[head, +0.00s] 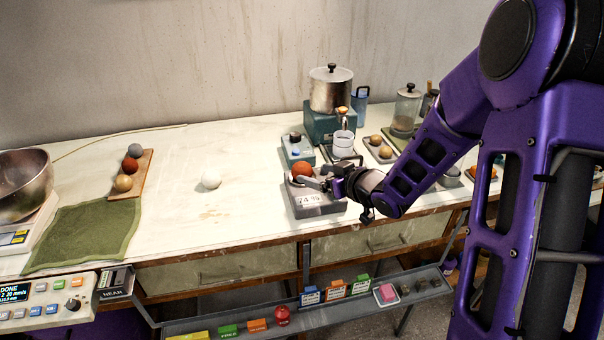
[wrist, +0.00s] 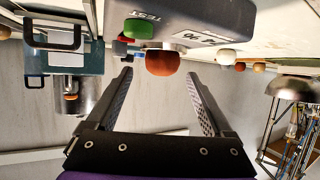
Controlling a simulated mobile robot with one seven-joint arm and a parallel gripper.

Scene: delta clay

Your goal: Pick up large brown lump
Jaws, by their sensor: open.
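A large reddish-brown lump (head: 302,170) sits on the grey scale (head: 312,207) in the head view. In the wrist view, which looks upside down, the lump (wrist: 163,62) shows between the two finger lines, near the tips. My gripper (head: 316,181) is at the scale, close to the lump on its right side. In the wrist view my gripper (wrist: 161,76) is open, with a wide gap between the fingers and nothing clamped. Whether either finger touches the lump cannot be told.
A white ball (head: 211,178) lies left of the scale. A wooden board (head: 144,167) holds grey, reddish-brown and tan lumps. A teal box (head: 297,150) and a white cup (head: 343,141) stand close behind the scale, with a metal pot (head: 330,90) further back.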

